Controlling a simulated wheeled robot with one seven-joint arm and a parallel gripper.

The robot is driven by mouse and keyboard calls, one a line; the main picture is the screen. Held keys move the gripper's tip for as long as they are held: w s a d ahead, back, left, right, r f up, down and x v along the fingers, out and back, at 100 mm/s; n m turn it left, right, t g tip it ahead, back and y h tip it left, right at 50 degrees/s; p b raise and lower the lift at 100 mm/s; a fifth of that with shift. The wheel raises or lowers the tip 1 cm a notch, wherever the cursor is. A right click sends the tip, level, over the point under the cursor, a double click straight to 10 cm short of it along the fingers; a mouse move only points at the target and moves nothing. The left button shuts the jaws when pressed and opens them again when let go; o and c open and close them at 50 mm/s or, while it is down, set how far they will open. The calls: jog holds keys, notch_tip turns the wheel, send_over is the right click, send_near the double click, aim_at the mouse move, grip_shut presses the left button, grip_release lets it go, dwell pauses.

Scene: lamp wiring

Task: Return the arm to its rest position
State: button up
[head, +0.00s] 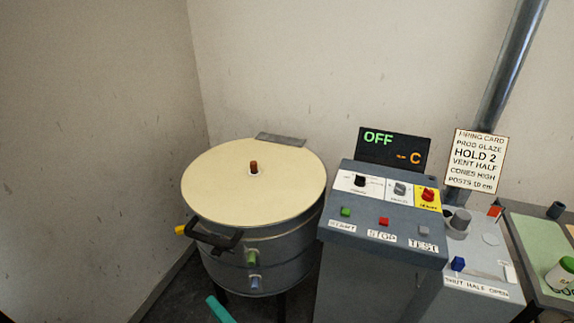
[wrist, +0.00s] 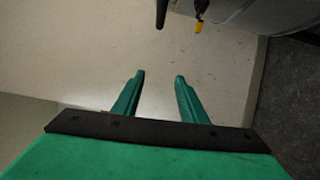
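My gripper (wrist: 159,78) shows in the wrist view with its two green fingers apart and nothing between them. Past the fingers is a plain pale wall or floor surface. In the head view, only a small teal piece of my gripper (head: 218,309) shows at the bottom edge, in front of and below the round kiln; the rest of the arm is out of view. The kiln (head: 290,255) stands in the middle with its cream lid (head: 220,185) closed. The fingers look clear of it.
The kiln's black handle (head: 210,238) and yellow peg (head: 180,230) stick out at its left. A control box (head: 375,270) with a display (head: 394,148) reading OFF stands right of the kiln. Further right are a vent box (head: 475,292), a pipe (head: 508,70) and a table. Walls close the left and back.

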jog(key=s+d+f+m+h, duration=0.5)
jog(key=s+m, duration=0.2)
jog(key=m, duration=0.2)
jog(key=s+d+f+m+h, duration=0.5)
jog(key=s+m, duration=0.3)
jog(key=m, duration=0.1)
jog(key=s+d+r+m+t+h, duration=0.1)
jog(key=s+d+r+m, duration=0.3)
jog(key=s, duration=0.3)
jog(key=s+d+r+m+t+h, duration=0.1)
jog(key=s+d+r+m+h, duration=0.1)
jog(key=s+d+r+m, duration=0.2)
jog(key=shift+s+d+r+m+t, duration=0.4)
jog(key=shift+s+r+m, duration=0.4)
jog(key=shift+s+r, duration=0.9)
jog(key=shift+s+f, duration=0.1)
